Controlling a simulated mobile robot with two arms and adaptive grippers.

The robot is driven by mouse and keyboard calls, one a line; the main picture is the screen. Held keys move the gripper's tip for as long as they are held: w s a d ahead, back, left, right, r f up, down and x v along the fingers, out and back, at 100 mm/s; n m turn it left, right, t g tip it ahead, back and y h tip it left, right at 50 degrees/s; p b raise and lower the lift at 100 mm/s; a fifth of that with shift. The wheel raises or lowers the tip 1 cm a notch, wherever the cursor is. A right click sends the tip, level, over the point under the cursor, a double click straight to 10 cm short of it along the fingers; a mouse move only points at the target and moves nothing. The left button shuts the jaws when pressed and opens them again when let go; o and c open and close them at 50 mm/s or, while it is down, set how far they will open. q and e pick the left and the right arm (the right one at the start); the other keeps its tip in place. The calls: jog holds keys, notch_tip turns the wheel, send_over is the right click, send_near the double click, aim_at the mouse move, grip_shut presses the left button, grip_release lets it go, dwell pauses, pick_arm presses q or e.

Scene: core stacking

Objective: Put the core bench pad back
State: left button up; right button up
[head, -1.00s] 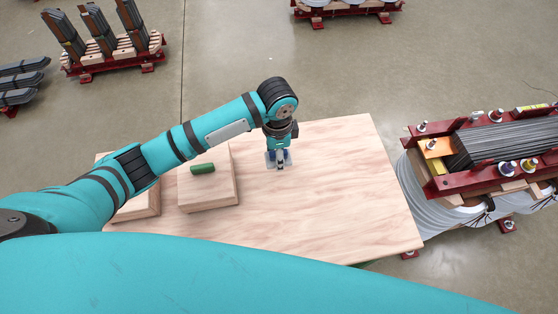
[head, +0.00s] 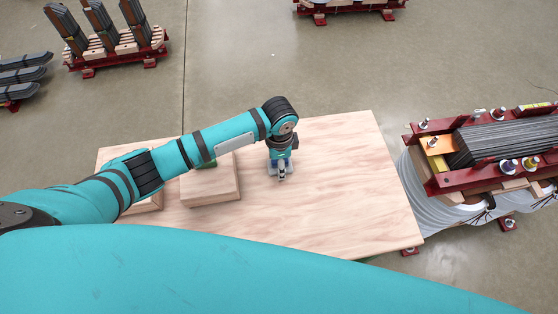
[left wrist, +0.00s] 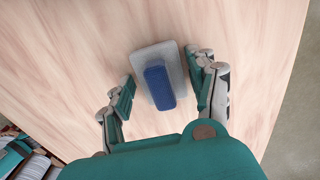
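The pad (left wrist: 158,60) is a grey plate with a blue block-shaped handle (left wrist: 160,87) on top, seen in the left wrist view. It appears to lie flat on the pale wooden bench top (head: 335,190). In the head view the grey plate (head: 271,171) shows beside my gripper, partly hidden. My left gripper (head: 282,175) points down over the pad near the bench's middle. In the left wrist view its fingers (left wrist: 161,92) stand apart on both sides of the blue handle, with a gap on each side. My right gripper is not in view.
A square wooden block (head: 210,186) with a mostly hidden green piece (head: 207,164) sits left on the bench, beside another block (head: 150,203). A red-framed core (head: 490,150) stands close right. A rack of dark stacks (head: 115,50) is at back left. The right bench top is clear.

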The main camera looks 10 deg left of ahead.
pick_arm(q)
jog(key=shift+o, duration=0.6)
notch_tip(320, 180, up, 12)
jog(key=shift+r, duration=0.15)
dwell(0.5)
